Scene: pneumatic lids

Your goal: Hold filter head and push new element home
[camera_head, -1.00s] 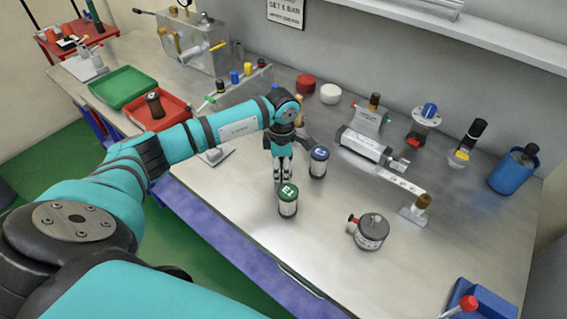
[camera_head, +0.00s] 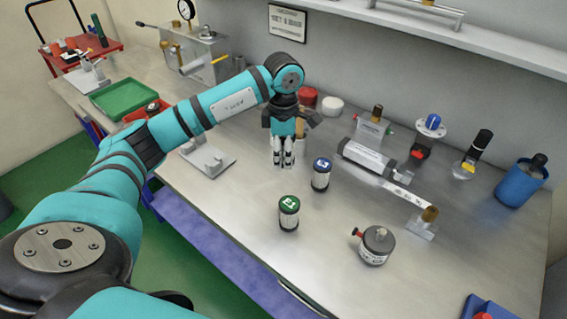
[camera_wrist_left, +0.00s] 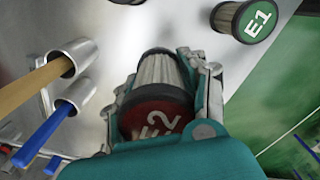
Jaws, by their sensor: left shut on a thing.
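My left gripper (camera_head: 283,162) points down over the bench, left of the blue-capped E3 element (camera_head: 321,174) and behind the green-capped E1 element (camera_head: 289,213). In the left wrist view its fingers (camera_wrist_left: 165,95) are shut on the E2 element (camera_wrist_left: 158,118), with a dark red cap and pale pleated sides. The fingers hide E2 in the head view. E1 stands upright, apart from the gripper; it also shows in the left wrist view (camera_wrist_left: 248,20). A round grey unit (camera_head: 376,246) with a red knob, possibly the filter head, stands at the front right. My right gripper is out of view.
A labelled cylinder (camera_head: 366,157) and a bracket (camera_head: 422,224) with a brass part stand to the right. A blue cup (camera_head: 521,182) is at the far right. A green tray (camera_head: 126,98) and a red tray (camera_head: 138,112) lie to the left. The bench front is mostly clear.

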